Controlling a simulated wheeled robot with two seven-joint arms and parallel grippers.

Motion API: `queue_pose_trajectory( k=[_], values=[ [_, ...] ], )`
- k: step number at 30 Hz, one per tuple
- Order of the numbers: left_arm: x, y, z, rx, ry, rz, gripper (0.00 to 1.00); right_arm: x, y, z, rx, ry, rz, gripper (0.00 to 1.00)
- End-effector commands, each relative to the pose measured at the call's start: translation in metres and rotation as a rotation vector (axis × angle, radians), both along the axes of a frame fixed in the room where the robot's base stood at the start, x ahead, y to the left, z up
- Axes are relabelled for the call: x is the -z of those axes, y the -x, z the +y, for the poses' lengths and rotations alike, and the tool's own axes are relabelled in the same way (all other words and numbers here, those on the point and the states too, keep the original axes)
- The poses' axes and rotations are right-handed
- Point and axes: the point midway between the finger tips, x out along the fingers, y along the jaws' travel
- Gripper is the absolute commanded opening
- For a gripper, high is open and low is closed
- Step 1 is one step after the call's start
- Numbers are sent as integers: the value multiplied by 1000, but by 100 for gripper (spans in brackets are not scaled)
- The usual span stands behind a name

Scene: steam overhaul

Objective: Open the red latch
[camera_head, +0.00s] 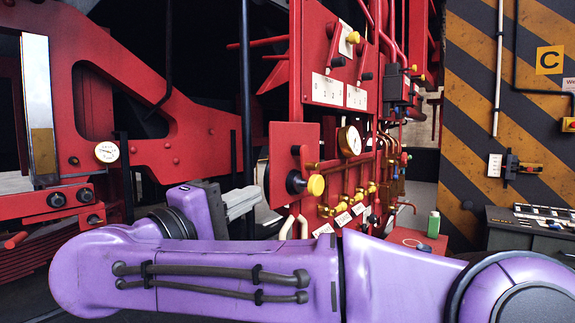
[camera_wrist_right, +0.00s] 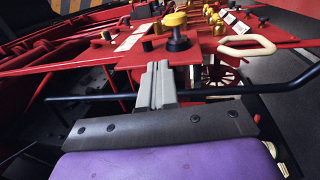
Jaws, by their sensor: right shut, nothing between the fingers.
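A red panel (camera_head: 290,140) stands upright in the middle of the head view. A small red lever (camera_head: 305,158) is on it, above a black knob with a yellow cap (camera_head: 316,185); this looks like the red latch, but I cannot tell its state. The yellow-capped knob also shows in the right wrist view (camera_wrist_right: 175,22), just beyond my fingertips. My right gripper (camera_head: 256,196) is shut and empty, just left of the panel. Its grey fingers (camera_wrist_right: 157,72) lie together and appear apart from the knob. My left gripper is not in view.
A red control board (camera_head: 335,60) with levers, a gauge (camera_head: 349,141) and several yellow valves stands behind the panel. A dark bar (camera_wrist_right: 80,98) passes close to my right fingers in the wrist view. A dark bench (camera_head: 530,235) stands at right. My right arm covers the foreground.

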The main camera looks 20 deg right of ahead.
Motion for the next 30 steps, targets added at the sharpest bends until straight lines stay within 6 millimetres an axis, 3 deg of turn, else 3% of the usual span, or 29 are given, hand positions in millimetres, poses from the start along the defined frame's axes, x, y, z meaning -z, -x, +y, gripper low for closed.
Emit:
queue_pose_trajectory(
  k=[7,11,30],
  values=[
    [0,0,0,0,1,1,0,1,-1,10,-21,-4,-3,0],
    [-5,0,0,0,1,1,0,-2,-6,5,-21,-3,1,0],
    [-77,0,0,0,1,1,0,-23,-80,-92,-17,0,5,0]
  ],
)
